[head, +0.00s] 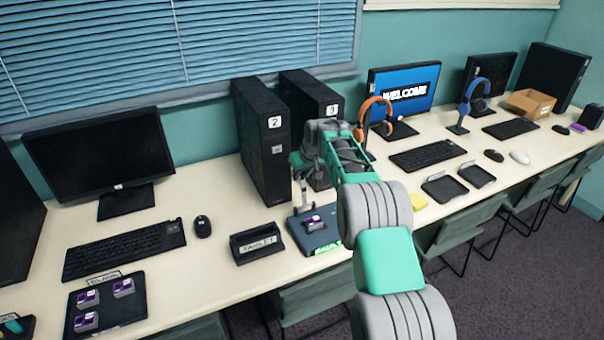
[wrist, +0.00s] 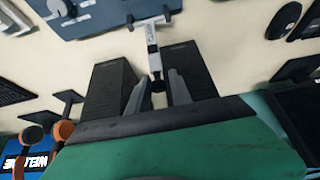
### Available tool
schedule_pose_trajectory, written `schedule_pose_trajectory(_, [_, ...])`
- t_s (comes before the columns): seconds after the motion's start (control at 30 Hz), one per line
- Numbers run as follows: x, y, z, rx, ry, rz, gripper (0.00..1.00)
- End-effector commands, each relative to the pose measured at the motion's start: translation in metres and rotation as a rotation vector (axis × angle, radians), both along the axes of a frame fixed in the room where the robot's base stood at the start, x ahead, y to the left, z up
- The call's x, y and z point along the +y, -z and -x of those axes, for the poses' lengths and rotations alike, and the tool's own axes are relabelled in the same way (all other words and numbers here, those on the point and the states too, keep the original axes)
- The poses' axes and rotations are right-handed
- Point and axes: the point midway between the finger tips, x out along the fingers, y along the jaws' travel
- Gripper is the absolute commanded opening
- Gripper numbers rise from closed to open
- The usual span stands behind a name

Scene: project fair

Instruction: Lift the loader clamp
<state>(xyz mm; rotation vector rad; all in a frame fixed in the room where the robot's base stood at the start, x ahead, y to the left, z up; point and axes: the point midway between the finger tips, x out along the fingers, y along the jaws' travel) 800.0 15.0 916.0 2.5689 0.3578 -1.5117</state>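The loader clamp (head: 303,196) is a thin, pale upright lever on the dark blue loader board (head: 322,240), which has a green label at its front edge. In the wrist view the clamp (wrist: 153,45) shows as a white lever with a black knob (wrist: 158,86) at its end. My gripper (head: 301,165) is over the clamp. In the wrist view its two grey fingers (wrist: 158,84) stand apart, one on each side of the knob, with small gaps visible.
Two black computer towers (head: 262,140) stand close behind the board. A dark holder labelled TABLET (head: 257,243) is left of it. A tray (head: 135,298) with several purple-topped blocks lies front left. Orange headphones (head: 376,115) stand behind my arm.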

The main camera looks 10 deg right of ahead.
Motion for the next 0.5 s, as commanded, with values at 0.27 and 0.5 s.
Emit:
schedule_pose_trajectory(0.27, [-0.001, -0.001, 0.000, 0.000, 0.002, 0.000, 0.40])
schedule_pose_trajectory(0.5, [-0.003, -0.010, 0.004, -0.003, 0.003, 0.001, 0.40])
